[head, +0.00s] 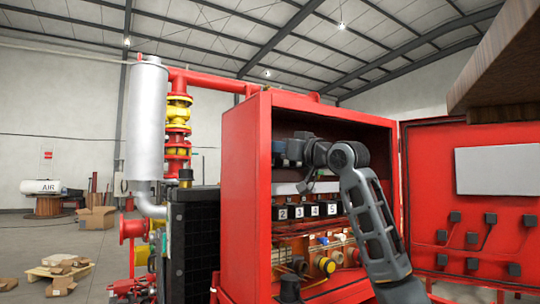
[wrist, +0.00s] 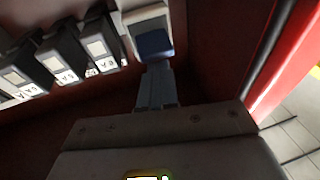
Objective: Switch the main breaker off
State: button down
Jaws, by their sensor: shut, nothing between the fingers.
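In the wrist view my gripper (wrist: 155,70) is shut and empty, with its fingers side by side. Its tips are at the lower edge of a pale housing with a dark blue part (wrist: 153,42), which may be the main breaker; I see no label on it. I cannot tell whether the tips touch it or how its switch is set. In the head view my arm reaches into the open red cabinet (head: 247,190), with its end at the upper left inside. The main breaker cannot be made out clearly there.
A row of black numbered breakers (head: 307,211) sits below my wrist; several also show in the wrist view (wrist: 62,60). The cabinet's red door (head: 470,215) stands open at right. The cabinet's side wall is close to my gripper.

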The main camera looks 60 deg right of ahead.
jog(key=shift+f, duration=0.2)
jog(key=shift+f+b, duration=0.35)
jog(key=shift+f, duration=0.1)
jog(key=s+a, duration=0.3)
jog(key=s, duration=0.3)
jog(key=shift+a+r, duration=0.35)
jog(key=shift+r, duration=0.05)
dwell(0.7)
